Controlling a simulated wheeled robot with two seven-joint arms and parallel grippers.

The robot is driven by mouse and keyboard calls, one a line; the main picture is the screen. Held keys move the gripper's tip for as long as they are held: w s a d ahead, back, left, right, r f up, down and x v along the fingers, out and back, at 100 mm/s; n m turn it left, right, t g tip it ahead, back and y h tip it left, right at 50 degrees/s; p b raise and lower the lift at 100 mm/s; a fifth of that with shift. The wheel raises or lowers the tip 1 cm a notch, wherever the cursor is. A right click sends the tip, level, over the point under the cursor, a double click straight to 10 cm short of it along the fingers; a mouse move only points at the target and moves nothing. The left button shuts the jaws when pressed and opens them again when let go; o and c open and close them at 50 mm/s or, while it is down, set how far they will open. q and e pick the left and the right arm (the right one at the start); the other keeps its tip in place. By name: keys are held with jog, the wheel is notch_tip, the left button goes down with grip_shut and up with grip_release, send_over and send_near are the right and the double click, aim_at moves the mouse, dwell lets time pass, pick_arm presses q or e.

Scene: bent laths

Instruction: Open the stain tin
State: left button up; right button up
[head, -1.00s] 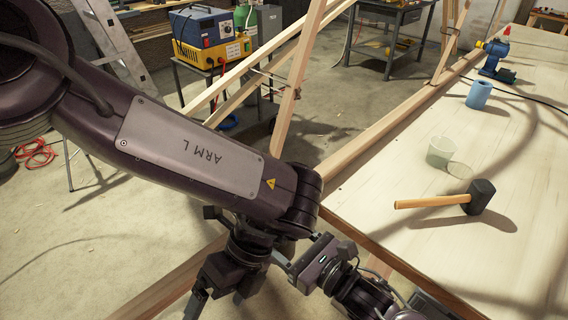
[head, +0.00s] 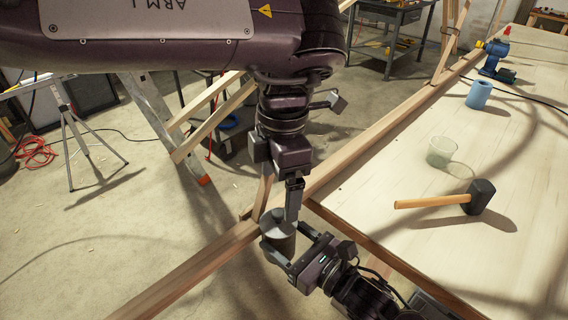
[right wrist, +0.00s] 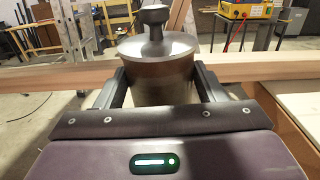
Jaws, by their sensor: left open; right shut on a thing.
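The stain tin (head: 283,244) is a grey cylinder held upright between the fingers of my right gripper (head: 280,250). In the right wrist view, the tin (right wrist: 160,88) stands between both fingers, which press on its sides. Its lid (right wrist: 185,46) is on, with a dark, wide-topped knob (right wrist: 154,20) at the centre. My left gripper (head: 291,205) points down just above the tin in the head view. It is open and holds nothing. Its fingers overlap in that view, so the gap between them is hard to see. I cannot tell whether they touch the lid.
A pale workbench (head: 370,210) lies to the right, with a mallet (head: 470,198), a clear cup (head: 441,151), a blue cylinder (head: 479,94) and a blue tool (head: 495,62). A long wooden lath (head: 190,270) runs close by the tin. Tripod legs (head: 72,140) stand at left.

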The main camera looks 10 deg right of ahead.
aim_at(278, 218)
pick_arm(q)
jog(key=f+m, duration=0.1)
jog(key=f, duration=0.2)
jog(key=f+m, duration=0.1)
jog(key=f, duration=0.2)
jog(key=w+d+f+m, duration=0.1)
jog(key=f, duration=0.2)
jog(key=shift+w+f+h, duration=0.1)
jog(key=shift+f+h, duration=0.2)
jog(key=shift+h, duration=0.1)
jog(key=shift+c, duration=0.4)
jog(key=c, duration=1.1)
jog(key=shift+r, duration=0.2)
jog(key=shift+r, duration=0.95)
